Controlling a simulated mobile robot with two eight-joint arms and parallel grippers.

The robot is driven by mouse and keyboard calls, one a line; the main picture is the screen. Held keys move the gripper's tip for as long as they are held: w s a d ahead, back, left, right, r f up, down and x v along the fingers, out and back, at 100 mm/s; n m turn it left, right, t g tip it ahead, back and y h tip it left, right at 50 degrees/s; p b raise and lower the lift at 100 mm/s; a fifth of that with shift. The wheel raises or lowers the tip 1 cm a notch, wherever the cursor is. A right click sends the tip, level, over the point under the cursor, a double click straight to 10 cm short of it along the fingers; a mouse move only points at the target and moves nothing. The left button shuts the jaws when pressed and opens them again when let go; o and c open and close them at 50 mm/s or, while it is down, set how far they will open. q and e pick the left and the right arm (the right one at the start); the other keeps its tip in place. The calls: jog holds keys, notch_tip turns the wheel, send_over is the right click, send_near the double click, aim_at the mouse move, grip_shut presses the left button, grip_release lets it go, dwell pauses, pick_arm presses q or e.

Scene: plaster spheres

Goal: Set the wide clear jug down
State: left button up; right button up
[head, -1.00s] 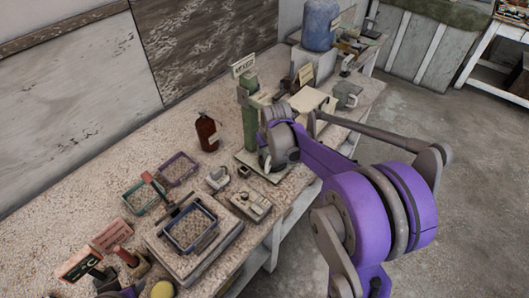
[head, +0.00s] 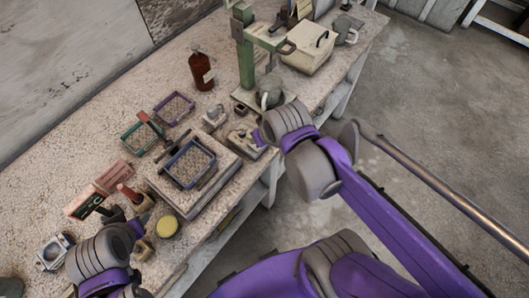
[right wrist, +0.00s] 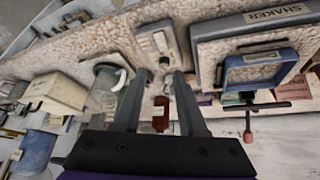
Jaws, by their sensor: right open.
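A clear, greyish jug (head: 268,94) stands upright on the base of a green stand (head: 246,60) in the head view. In the right wrist view the jug (right wrist: 106,84), with its pale handle, is just left of my right gripper (right wrist: 163,77). That gripper is open, its two fingers apart with nothing held between them. The jug looks apart from the fingers. A second grey jug (head: 346,30) stands farther back on the bench. My left gripper (head: 116,214) is at the lower left of the head view, beside a red-handled tool; its fingers are too small and dark to read.
The shaker (head: 195,185) carries a blue-rimmed tray (head: 189,164). A brown bottle (head: 201,72), small trays, a small grey device (head: 242,139) and a cream box (head: 308,50) stand around on the speckled bench (head: 100,145). Open floor lies right of the bench.

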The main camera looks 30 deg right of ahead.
jog(key=s, duration=0.1)
jog(key=s+a+f, duration=0.1)
jog(key=s, duration=0.1)
jog(key=s+f, duration=0.1)
jog(key=shift+s+a+f, duration=0.2)
jog(key=shift+a+f, duration=0.05)
jog(key=shift+a, duration=0.1)
dwell(0.8)
